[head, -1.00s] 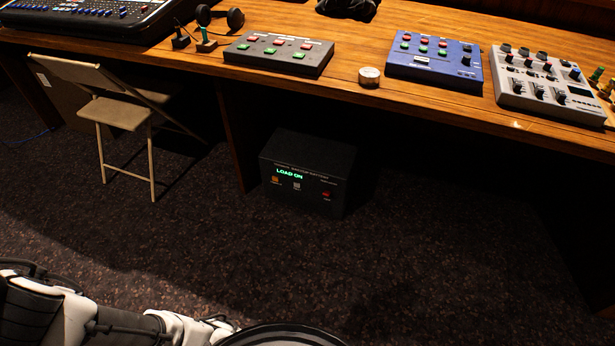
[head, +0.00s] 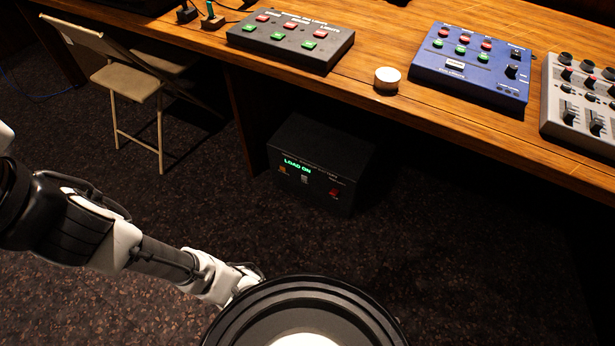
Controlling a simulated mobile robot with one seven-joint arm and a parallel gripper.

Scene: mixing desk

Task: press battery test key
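The black battery box (head: 318,165) stands on the carpet under the desk, in the middle of the head view. Its front panel has a lit green display (head: 298,167) reading "LOAD ON". Below the display are a small orange key (head: 283,170) at the left and a pale grey key (head: 304,179) in the middle. A red key or switch (head: 335,191) sits at the right. The labels are too small to read, so I cannot tell which key is the battery test. My arm reaches in from the left, well short of the box; its gripper does not show.
The wooden desk (head: 400,120) overhangs the box. It carries a grey button panel (head: 290,40), a blue panel (head: 470,65), a grey mixer (head: 585,100) and a small round tin (head: 387,79). A folding chair (head: 135,82) stands left. The carpet (head: 440,260) before the box is clear.

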